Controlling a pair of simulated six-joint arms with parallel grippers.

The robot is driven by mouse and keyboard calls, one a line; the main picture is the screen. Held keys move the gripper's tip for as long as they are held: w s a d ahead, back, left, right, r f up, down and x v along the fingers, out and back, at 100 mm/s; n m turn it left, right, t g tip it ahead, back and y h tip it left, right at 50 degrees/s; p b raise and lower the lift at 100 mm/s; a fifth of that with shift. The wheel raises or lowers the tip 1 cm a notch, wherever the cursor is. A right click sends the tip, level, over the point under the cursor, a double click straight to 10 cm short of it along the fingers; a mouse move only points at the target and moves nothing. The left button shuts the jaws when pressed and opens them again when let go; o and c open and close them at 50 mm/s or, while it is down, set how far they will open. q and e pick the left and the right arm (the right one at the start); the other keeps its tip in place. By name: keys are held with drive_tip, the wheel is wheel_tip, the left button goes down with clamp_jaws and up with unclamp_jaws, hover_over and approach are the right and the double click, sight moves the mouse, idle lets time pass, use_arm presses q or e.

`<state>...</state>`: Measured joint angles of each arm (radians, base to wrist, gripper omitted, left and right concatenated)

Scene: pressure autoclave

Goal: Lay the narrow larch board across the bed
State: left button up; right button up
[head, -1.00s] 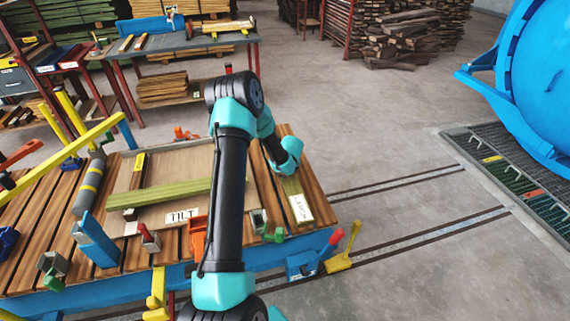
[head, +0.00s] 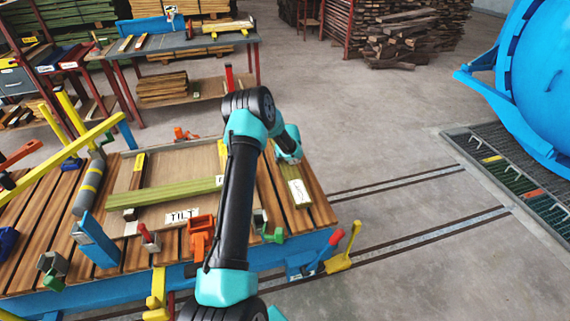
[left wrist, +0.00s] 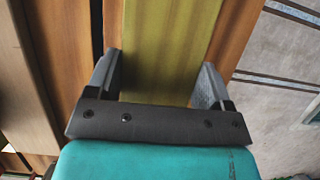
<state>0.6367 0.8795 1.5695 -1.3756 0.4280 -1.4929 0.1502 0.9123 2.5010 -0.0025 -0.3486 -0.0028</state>
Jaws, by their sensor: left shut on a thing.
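My left gripper (head: 288,158) is shut on a greenish-yellow board with a white label, which appears to be the narrow larch board (head: 291,178). The board points away from me at the right end of the slatted bed (head: 320,208). In the left wrist view, the larch board (left wrist: 180,45) runs between both fingers of the gripper (left wrist: 160,85). I cannot tell how far it is above the slats. Another greenish board (head: 165,194) lies crosswise on a pale panel (head: 190,160) on the bed, near a TILT label. My right gripper is out of view.
A yellow bar (head: 65,158) and a grey cylinder (head: 88,187) are at the bed's left. Orange (head: 200,236), blue (head: 95,240) and green clamps stand along its near edge. The blue autoclave (head: 535,80) is at the far right, with clear floor and rails between.

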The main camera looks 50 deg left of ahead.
use_arm(q)
drive_tip(key=shift+f, duration=1.7)
drive_tip(key=shift+f, duration=0.1)
drive_tip(key=o, duration=1.3)
drive_tip(key=shift+f, duration=0.15)
drive_tip(key=v, duration=1.2)
drive_tip(key=shift+r, duration=0.2)
